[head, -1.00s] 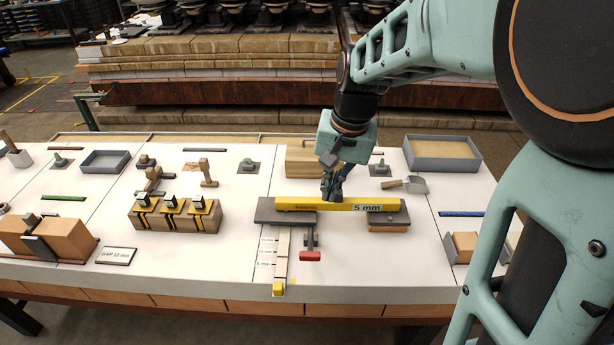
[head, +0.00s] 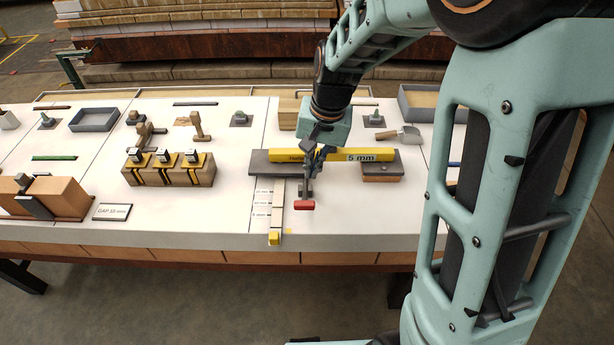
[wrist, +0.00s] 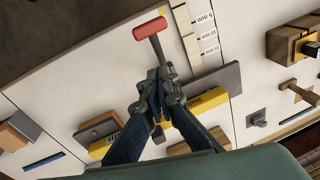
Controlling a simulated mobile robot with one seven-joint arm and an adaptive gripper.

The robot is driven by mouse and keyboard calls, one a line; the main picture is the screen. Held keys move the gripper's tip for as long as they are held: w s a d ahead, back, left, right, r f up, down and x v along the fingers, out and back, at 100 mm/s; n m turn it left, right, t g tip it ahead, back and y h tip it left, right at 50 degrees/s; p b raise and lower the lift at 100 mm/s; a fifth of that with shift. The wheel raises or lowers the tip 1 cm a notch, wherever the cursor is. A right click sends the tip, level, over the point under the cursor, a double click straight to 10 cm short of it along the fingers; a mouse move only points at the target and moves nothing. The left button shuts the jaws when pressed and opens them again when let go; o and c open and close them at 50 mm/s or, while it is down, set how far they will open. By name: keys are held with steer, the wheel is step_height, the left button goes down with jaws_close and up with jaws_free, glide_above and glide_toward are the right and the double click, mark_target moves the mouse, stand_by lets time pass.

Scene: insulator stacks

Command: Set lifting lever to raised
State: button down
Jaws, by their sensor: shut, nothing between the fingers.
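The lifting lever has a red cross handle (head: 304,205) on a dark stem that points toward the table's front edge. In the wrist view the red handle (wrist: 150,28) is at the top, and its stem runs down to my fingertips. My gripper (head: 308,178) is shut and empty, over or beside the stem; I cannot tell whether it touches. It also shows in the wrist view (wrist: 157,82). The yellow 5 mm bar (head: 370,155) lies across two dark plates behind the lever, partly hidden by my gripper.
A scale strip (head: 278,205) with a yellow end stands left of the lever. A clamped block row (head: 170,172) is farther left. A trowel (head: 398,138) and a grey tray (head: 430,105) are behind to the right. White tabletop is clear at right front.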

mark_target(305, 199)
steer(key=f, duration=0.1)
steer(key=s+f, duration=0.1)
steer(key=f, duration=0.1)
steer(key=s+a+f, duration=0.1)
steer(key=f, duration=0.1)
steer(key=shift+s, duration=0.1)
steer(key=shift+f+b, duration=0.15)
steer(key=shift+b, duration=0.25)
